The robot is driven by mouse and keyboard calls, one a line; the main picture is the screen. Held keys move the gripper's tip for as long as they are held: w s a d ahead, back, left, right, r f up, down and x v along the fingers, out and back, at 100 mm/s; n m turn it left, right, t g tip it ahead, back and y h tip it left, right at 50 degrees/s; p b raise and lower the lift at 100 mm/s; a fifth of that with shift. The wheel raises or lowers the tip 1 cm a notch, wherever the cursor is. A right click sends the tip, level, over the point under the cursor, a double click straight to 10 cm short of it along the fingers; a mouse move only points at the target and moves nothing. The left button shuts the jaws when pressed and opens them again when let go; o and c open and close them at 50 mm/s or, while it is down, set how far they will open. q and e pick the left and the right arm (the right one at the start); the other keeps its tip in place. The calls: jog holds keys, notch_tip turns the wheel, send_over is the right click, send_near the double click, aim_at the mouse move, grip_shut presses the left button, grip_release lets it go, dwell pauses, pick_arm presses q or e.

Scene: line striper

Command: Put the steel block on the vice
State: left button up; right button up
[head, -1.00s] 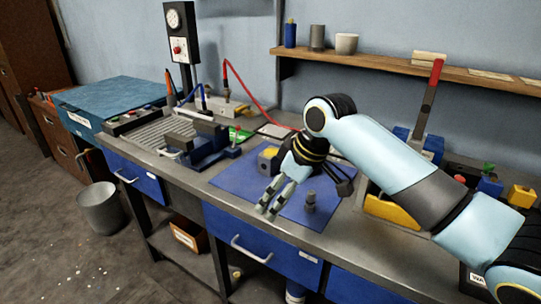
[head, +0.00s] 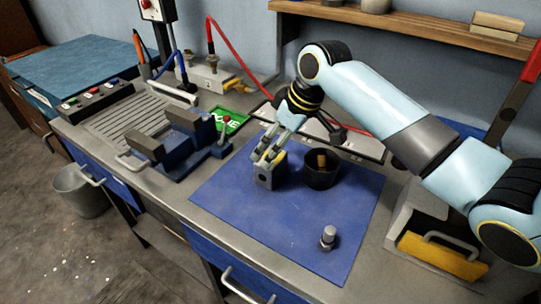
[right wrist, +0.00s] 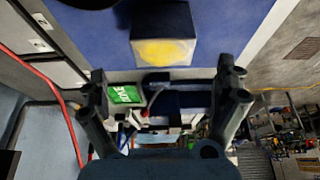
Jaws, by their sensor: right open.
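The steel block (head: 266,179) is a small grey block with a dark round hole in its front and a yellow patch. It sits on the blue mat (head: 310,235). It also shows at the top of the right wrist view (right wrist: 164,40), yellow side facing the camera. My right gripper (head: 265,155) is open and empty, its fingertips just above and behind the block in the head view; I cannot tell if they touch it. The dark blue vice (head: 182,145) with grey jaws stands on the bench left of the mat. My left gripper is not in view.
A black cup (head: 322,172) stands just right of the block. A small grey cylinder (head: 328,237) stands at the mat's front right. A green sign (head: 229,118) and a red-tipped lever lie between mat and vice.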

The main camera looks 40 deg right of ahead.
aim_at(268, 179)
jog(key=x, duration=0.3)
jog(key=shift+a+f, duration=0.25)
jog(key=shift+w+f, duration=0.1)
jog(key=shift+f, duration=0.2)
jog(key=x, duration=0.4)
jog(key=shift+f+p, duration=0.25)
jog(key=shift+p, duration=0.1)
jog(key=shift+f, duration=0.3)
jog(key=shift+c, duration=0.7)
jog(key=c, duration=1.4)
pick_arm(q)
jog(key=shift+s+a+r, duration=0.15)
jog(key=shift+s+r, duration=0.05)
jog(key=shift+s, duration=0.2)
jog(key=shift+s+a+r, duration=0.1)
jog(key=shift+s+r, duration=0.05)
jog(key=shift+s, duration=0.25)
pick_arm(e)
jog(key=shift+r, duration=0.15)
jog(key=shift+c, duration=0.4)
